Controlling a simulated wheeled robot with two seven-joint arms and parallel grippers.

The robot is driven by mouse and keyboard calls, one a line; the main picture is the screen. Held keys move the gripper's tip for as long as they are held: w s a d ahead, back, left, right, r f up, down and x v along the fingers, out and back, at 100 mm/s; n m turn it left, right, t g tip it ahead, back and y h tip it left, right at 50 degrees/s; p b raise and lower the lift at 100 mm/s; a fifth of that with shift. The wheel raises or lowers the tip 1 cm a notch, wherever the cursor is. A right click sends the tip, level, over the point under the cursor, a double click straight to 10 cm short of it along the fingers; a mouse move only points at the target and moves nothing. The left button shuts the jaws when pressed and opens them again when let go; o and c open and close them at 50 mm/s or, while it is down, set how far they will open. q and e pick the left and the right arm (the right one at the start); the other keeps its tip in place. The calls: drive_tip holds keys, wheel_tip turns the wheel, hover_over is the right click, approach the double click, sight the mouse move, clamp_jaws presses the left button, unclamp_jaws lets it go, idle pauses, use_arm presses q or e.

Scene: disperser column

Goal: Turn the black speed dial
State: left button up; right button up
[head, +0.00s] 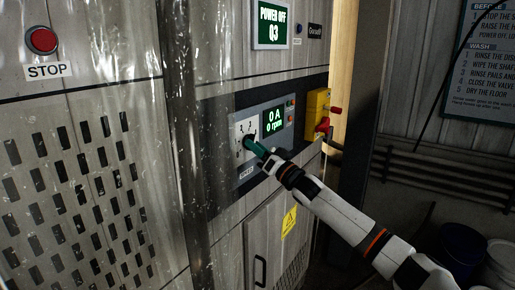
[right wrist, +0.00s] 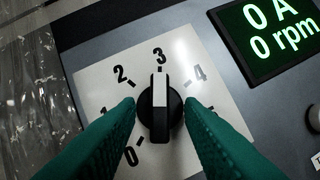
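The black speed dial (right wrist: 160,108) sits on a white square plate (right wrist: 100,75) marked with numbers, and its white pointer stands straight at 3. In the head view the dial is mostly hidden behind my right gripper (head: 257,149), which reaches the plate (head: 246,125) from the right. In the right wrist view the two green fingers of my right gripper (right wrist: 160,103) stand apart, one on each side of the dial. A narrow gap seems to separate the fingertips from its raised grip; I cannot tell whether they touch its rim. My left gripper is not in view.
A green display (head: 275,121) beside the plate reads 0 A and 0 rpm. A yellow box with a red switch (head: 322,124) is to the right. A clear plastic strip curtain (head: 190,100) hangs on the left, near a red STOP button (head: 41,40).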

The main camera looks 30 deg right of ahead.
clamp_jaws()
drive_tip(key=shift+n, duration=0.3)
drive_tip(key=shift+w+d+r+n+g+y+p, duration=0.2)
drive_tip(key=shift+n+g+y, duration=1.05)
drive_tip(key=shift+n, duration=4.6)
drive_tip(key=shift+d+r+n+g+y+p, duration=0.1)
drive_tip(key=shift+d+r+n+g+y, duration=0.3)
drive_tip(key=shift+n+g, duration=3.5)
drive_tip(key=shift+w+d+r+n+t+y+p, duration=0.2)
drive_tip(key=shift+n+y, duration=0.75)
drive_tip(key=shift+n, duration=6.8)
drive_tip(key=shift+s+a+f, duration=0.1)
drive_tip(key=shift+a, duration=0.05)
